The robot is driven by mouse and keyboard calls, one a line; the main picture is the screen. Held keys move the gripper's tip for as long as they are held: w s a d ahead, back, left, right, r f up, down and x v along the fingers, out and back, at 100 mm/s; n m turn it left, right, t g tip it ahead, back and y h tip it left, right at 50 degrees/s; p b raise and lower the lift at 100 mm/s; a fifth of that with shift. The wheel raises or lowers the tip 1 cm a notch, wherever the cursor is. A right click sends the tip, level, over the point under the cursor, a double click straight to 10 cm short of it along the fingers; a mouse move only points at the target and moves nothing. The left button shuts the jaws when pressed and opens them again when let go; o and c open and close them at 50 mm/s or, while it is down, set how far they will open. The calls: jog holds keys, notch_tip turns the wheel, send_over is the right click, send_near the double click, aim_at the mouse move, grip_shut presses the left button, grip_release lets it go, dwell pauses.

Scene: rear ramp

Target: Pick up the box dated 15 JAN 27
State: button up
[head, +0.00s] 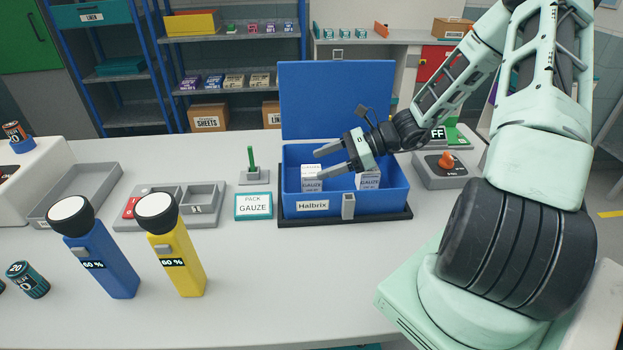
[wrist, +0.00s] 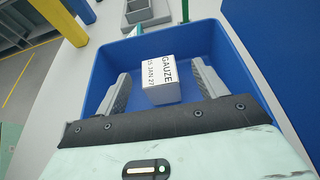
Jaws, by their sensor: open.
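The box dated 15 JAN 27 (wrist: 161,80) is white, marked GAUZE, and sits inside the blue bin (wrist: 98,62) in the wrist view. My gripper (wrist: 160,70) is open, with one finger on each side of the box in that view and a gap visible on both sides. In the head view my gripper (head: 320,164) reaches over the blue bin (head: 378,203) labelled Halbrix.
The bin's raised blue lid (head: 336,95) stands behind it. A PACK GAUZE sign (head: 253,206) and a green post (head: 252,160) are left of the bin.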

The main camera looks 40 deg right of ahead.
aim_at(307, 170)
jog(key=shift+p+x, duration=0.6)
jog(key=shift+x, duration=2.15)
jog(key=shift+s+f, duration=0.1)
jog(key=shift+s, duration=0.05)
jog(key=c, duration=1.1)
